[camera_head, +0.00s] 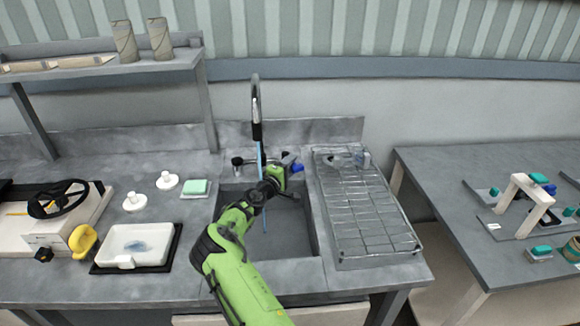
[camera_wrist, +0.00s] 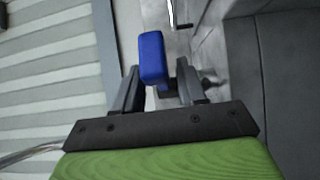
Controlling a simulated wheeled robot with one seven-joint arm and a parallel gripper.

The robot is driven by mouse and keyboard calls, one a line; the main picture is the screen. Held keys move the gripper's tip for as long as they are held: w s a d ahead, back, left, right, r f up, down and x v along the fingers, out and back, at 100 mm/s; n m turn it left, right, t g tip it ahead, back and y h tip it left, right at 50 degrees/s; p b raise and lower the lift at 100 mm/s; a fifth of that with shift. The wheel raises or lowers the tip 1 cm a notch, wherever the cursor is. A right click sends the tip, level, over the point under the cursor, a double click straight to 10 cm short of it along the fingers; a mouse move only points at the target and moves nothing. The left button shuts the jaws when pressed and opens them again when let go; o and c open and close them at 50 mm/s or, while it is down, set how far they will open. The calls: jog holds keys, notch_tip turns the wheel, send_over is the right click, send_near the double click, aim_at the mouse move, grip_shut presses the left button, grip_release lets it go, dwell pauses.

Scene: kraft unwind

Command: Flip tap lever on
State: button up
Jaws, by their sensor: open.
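The tap (camera_head: 257,110) rises behind the sink as a tall dark spout with a thin blue stream or line below it. A blue lever (camera_head: 298,167) shows at the right of the tap base. In the wrist view the blue lever (camera_wrist: 152,58) stands between and just beyond the fingertips. My gripper (camera_head: 287,163) is at the tap's right side, close to the lever. Its two fingers (camera_wrist: 158,82) are apart, with the lever's lower end between them. I cannot tell whether either finger touches it. My gripper and wrist hide part of the tap base.
The sink basin (camera_head: 284,240) lies under my arm. A wire drying rack (camera_head: 365,215) stands to its right. A green sponge (camera_head: 195,187) and a white tray (camera_head: 165,243) are to the left. A wall shelf (camera_head: 100,70) is at upper left. A separate table (camera_head: 440,190) stands right.

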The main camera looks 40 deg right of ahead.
grip_shut()
jog(key=shift+s+d+r+n+t+y+p, duration=0.15)
jog(key=shift+s+d+n+t+y+p, duration=0.2)
jog(key=shift+n+t+p, duration=0.4)
jog(key=shift+d+n+t+y, duration=0.2)
jog(key=shift+n+t+y, duration=0.15)
jog(key=shift+t, duration=0.4)
jog(key=shift+d+n+t+y, duration=0.2)
jog(key=shift+n+t, duration=0.2)
jog(key=shift+t, duration=0.3)
grip_release()
jog(key=v, duration=1.5)
jog(key=shift+s+a+b, duration=0.15)
jog(key=shift+a+b, duration=0.15)
jog(key=shift+a, duration=0.05)
